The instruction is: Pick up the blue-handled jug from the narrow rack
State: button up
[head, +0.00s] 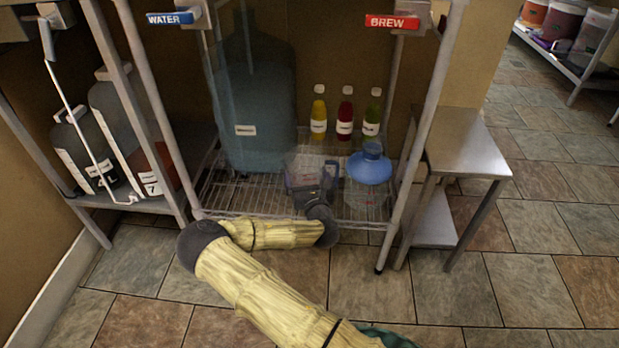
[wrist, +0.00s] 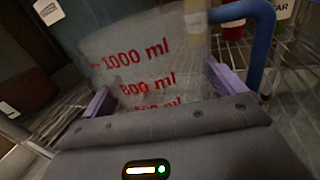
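The jug is clear, with red markings, and stands on the wire rack. In the wrist view the jug (wrist: 140,65) fills the space between my two purple fingers, its blue handle (wrist: 262,40) rising on the right, outside the right finger. In the head view the jug (head: 304,162) is partly hidden behind my gripper (head: 309,178), with a bit of blue handle (head: 332,168) at its right. The fingers are spread at the jug's sides; whether they press on it cannot be told. The lower part of the jug is hidden by my gripper.
A large blue carboy (head: 250,115) stands behind left on the rack (head: 235,197). A clear container with a blue top (head: 370,167) stands close at the right. Bottles of yellow (head: 319,117), red (head: 345,118) and green (head: 373,118) stand behind. Rack posts flank both sides.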

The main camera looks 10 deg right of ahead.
jog(key=c, duration=0.4)
jog(key=shift+c, duration=0.2)
jog(key=shift+r, duration=0.1)
notch_tip(320, 180, up, 10)
jog(key=p, duration=0.6)
